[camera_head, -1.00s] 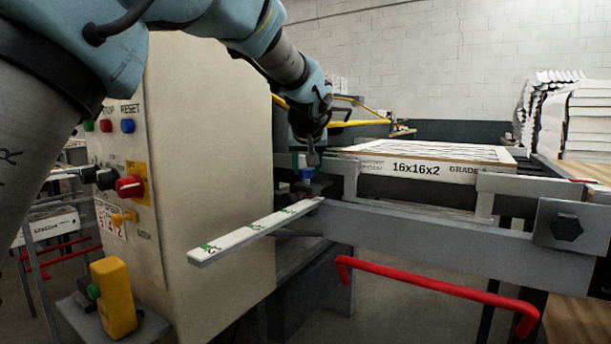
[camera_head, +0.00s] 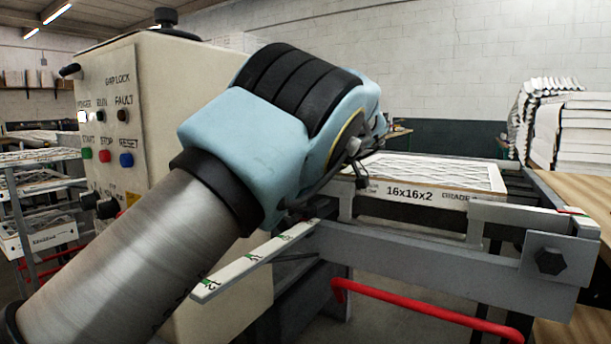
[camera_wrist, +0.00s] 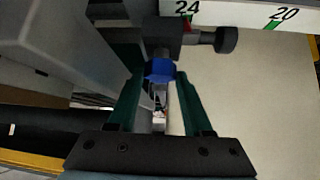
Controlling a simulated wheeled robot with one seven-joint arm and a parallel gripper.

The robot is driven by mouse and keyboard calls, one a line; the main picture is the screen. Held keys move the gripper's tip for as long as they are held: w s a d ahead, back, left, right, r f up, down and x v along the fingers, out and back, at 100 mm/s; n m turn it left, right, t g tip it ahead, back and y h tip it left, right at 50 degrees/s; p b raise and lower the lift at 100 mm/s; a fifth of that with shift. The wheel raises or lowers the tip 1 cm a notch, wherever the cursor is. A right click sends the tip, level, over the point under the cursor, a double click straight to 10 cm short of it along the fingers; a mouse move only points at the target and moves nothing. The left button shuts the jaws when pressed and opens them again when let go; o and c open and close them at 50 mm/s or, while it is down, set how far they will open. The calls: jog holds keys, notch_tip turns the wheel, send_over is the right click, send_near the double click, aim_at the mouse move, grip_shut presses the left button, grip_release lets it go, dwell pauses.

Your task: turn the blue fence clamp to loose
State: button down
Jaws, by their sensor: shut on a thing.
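In the wrist view the blue fence clamp (camera_wrist: 160,71) sits between the two green fingers of my gripper (camera_wrist: 159,78), just below a dark block (camera_wrist: 162,36). My gripper is shut on the blue clamp. A dark round knob (camera_wrist: 227,40) sticks out to the right of the block. Beyond it runs a white scale (camera_wrist: 250,14) marked 24 and 20. In the head view my arm hides the clamp and most of my gripper; the scale (camera_head: 245,262) shows below the arm.
A boxed filter marked 16x16x2 (camera_head: 410,192) lies behind the grey fence rail (camera_head: 430,250). A cream control cabinet (camera_head: 150,75) with buttons stands left of my arm. A red bar (camera_head: 420,312) runs low in front. White filters (camera_head: 570,125) are stacked at the right.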

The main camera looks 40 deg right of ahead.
jog(key=shift+r+n+y+p, duration=0.1)
jog(key=shift+n+y+p, duration=0.45)
jog(key=shift+p, duration=0.3)
jog(key=shift+d+n, duration=0.1)
jog(key=shift+n, duration=0.15)
jog(key=shift+c, duration=1.6)
grip_release()
